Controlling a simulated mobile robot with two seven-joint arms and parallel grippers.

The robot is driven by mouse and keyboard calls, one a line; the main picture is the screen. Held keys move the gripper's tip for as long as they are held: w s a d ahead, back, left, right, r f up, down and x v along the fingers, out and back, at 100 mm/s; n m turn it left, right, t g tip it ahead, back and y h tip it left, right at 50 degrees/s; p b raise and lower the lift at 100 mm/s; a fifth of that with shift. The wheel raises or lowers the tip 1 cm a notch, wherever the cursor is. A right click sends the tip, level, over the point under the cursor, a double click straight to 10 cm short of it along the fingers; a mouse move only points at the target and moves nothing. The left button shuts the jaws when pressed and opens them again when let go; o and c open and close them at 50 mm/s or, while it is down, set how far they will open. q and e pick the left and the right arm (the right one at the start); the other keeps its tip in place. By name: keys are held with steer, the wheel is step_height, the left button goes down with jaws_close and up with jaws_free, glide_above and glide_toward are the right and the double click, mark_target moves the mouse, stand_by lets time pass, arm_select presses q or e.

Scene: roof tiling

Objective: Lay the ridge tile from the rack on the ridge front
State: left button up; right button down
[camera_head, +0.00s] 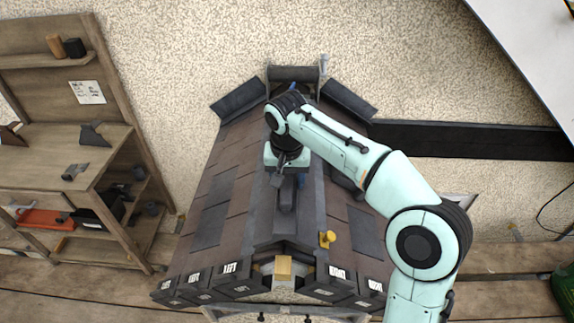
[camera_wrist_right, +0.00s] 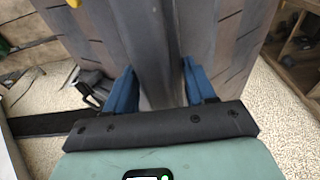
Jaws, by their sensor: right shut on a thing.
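My right gripper (camera_head: 287,180) is over the middle of the roof (camera_head: 225,185), pointing down at the ridge. In the right wrist view its two blue fingers (camera_wrist_right: 160,88) are shut on the sides of a long dark grey ridge tile (camera_wrist_right: 150,45). In the head view the tile (camera_head: 286,203) shows in front of and below the gripper, along the ridge line. I cannot tell whether it touches the roof. The ridge front (camera_head: 283,243) lies nearer, above a pale wooden block (camera_head: 284,268). My left gripper is not in view.
A yellow knob (camera_head: 327,239) stands on the front right slope. Labelled dark tiles (camera_head: 228,273) line the front edge. A wooden shelf unit (camera_head: 105,190) with tools and tile pieces stands at the left. A dark beam (camera_head: 460,139) runs behind at the right.

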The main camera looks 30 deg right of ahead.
steer(key=shift+w+f, duration=0.3)
steer(key=shift+f, duration=0.35)
step_height(320, 180, down, 3)
steer(key=shift+s+f+b, duration=0.1)
steer(key=shift+f+b, duration=0.1)
steer(key=shift+b, duration=0.3)
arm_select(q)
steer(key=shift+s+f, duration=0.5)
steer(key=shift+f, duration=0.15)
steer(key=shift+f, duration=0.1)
arm_select(e)
steer(key=shift+f, duration=0.1)
steer(key=shift+c, duration=1.9)
jaws_free()
